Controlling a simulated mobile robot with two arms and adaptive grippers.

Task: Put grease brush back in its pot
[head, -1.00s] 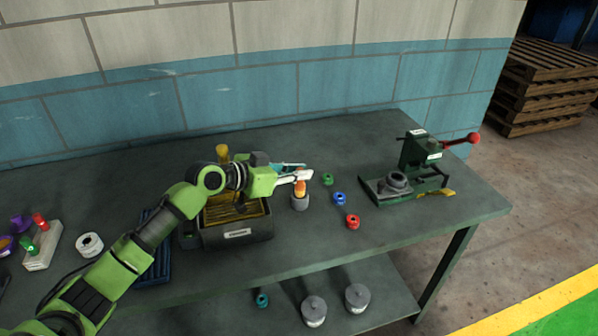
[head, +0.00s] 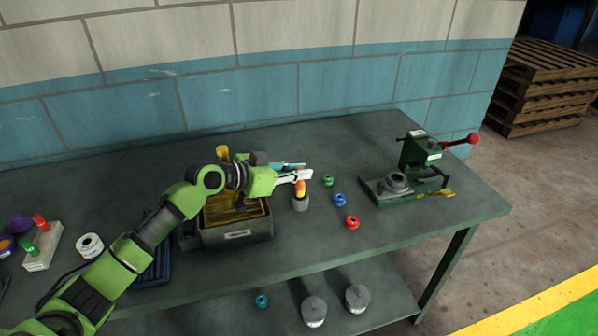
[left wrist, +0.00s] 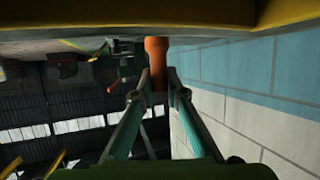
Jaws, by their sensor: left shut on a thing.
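The grease brush (head: 300,188) shows as an orange handle, held upright in my left gripper (head: 304,175). The gripper is shut on the handle. In the left wrist view the orange handle (left wrist: 156,52) sits between the two fingertips. The small grey pot (head: 300,203) stands on the bench directly below the handle. The brush's lower end is hidden, and I cannot tell how deep it is in the pot. My right gripper is in neither view.
A dark box (head: 236,236) stands just left of the pot, under my left arm. A green press (head: 416,160) stands farther right. Bench between is clear.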

